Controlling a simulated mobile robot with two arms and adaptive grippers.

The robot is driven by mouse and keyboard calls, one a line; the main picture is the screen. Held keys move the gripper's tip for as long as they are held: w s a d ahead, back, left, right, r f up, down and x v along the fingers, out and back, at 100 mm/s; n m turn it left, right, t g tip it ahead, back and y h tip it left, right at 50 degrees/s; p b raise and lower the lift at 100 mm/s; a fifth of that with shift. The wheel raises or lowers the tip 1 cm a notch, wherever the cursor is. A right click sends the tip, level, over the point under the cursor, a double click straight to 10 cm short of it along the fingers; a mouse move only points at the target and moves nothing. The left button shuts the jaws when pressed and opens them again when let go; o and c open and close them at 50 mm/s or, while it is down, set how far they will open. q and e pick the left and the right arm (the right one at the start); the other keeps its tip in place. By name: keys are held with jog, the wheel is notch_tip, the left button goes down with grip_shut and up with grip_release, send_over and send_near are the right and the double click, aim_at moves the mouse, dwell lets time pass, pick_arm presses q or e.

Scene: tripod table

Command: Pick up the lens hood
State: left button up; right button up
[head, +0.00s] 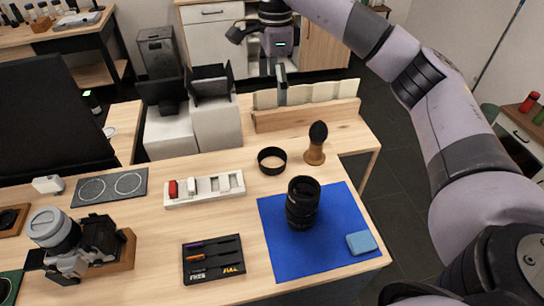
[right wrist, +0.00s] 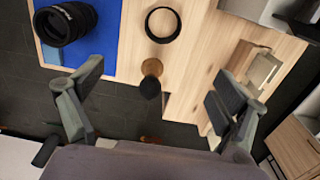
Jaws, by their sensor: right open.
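The lens hood (head: 272,170) is a black open ring on the wooden table, left of a wooden-handled brush. It also shows in the right wrist view (right wrist: 162,40) near the top middle. My right gripper (head: 258,68) is beyond the far side of the table in the head view, apart from the hood. In the right wrist view its fingers (right wrist: 156,82) are spread wide with nothing held between them. My left gripper is not in view.
A black lens (head: 302,205) stands on a blue mat (head: 285,262) with a light blue cloth (head: 361,243). The brush (head: 316,145) stands close to the hood. A wooden holder (head: 305,116) stands at the back edge. A white tray (head: 204,190) lies left of the hood.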

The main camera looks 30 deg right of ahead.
notch_tip(320, 180, down, 18)
jog(key=b, duration=0.4)
jog(key=shift+w, duration=0.1)
jog(key=shift+w+a+f+p, duration=0.1)
jog(key=shift+f+p, duration=0.2)
jog(key=shift+f, duration=1.15)
jog(key=shift+w+f+p, duration=0.1)
jog(key=shift+f+p, duration=0.15)
jog(key=shift+f, duration=1.15)
jog(key=shift+c, duration=0.3)
jog(key=c, duration=1)
jog(key=shift+r, duration=0.15)
